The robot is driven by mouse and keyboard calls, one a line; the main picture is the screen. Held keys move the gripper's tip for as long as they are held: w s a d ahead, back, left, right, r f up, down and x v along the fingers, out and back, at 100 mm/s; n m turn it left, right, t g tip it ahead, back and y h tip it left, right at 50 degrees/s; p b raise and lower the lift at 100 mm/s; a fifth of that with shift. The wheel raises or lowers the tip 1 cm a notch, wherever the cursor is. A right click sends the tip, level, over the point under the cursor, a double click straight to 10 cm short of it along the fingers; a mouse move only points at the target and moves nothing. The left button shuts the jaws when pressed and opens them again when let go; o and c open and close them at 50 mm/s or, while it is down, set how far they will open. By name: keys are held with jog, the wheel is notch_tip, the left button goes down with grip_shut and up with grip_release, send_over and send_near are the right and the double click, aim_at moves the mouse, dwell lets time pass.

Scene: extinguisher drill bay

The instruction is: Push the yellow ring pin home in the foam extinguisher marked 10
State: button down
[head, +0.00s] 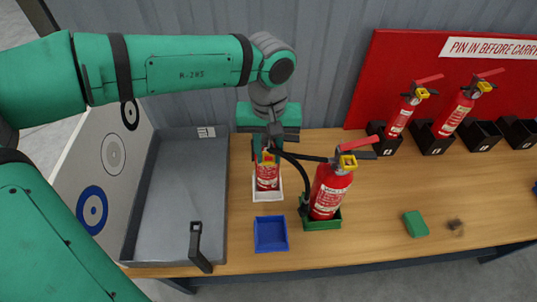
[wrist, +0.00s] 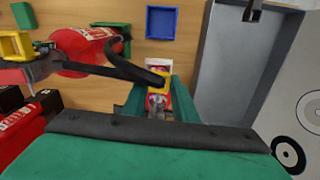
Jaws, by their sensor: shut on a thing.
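A small red extinguisher (head: 267,183) stands upright in a white tray (head: 268,196) under my gripper (head: 267,158). In the wrist view, a yellow ring pin (wrist: 158,73) shows between my green fingers (wrist: 158,95) at this extinguisher's head. My gripper appears shut on the ring pin, and the fingers hide much of the head. How deep the pin sits is hidden. A larger red extinguisher (head: 326,194) stands in a green tray (head: 322,224) just to the right, with its own yellow ring (head: 348,162) at the head. I cannot read a 10 on either.
The larger extinguisher's black hose (head: 297,168) curves close beside my gripper. A blue tray (head: 270,233) is in front. A grey tray (head: 180,190) with a black handle is at left. A green block (head: 415,224) lies right. Racked extinguishers (head: 455,112) stand at the back right.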

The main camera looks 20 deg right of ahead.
aim_at(269, 144)
jog(key=shift+w+d, duration=0.25)
jog(key=shift+w, duration=0.5)
jog(key=shift+w+d, duration=0.3)
jog(key=shift+w, duration=0.4)
jog(key=shift+w+d, duration=0.25)
jog(key=shift+w, duration=0.5)
jog(key=shift+w, duration=0.2)
dwell(0.6)
jog(key=c, duration=1.4)
grip_release()
jog(key=shift+o, duration=0.2)
notch_tip(269, 144, up, 11)
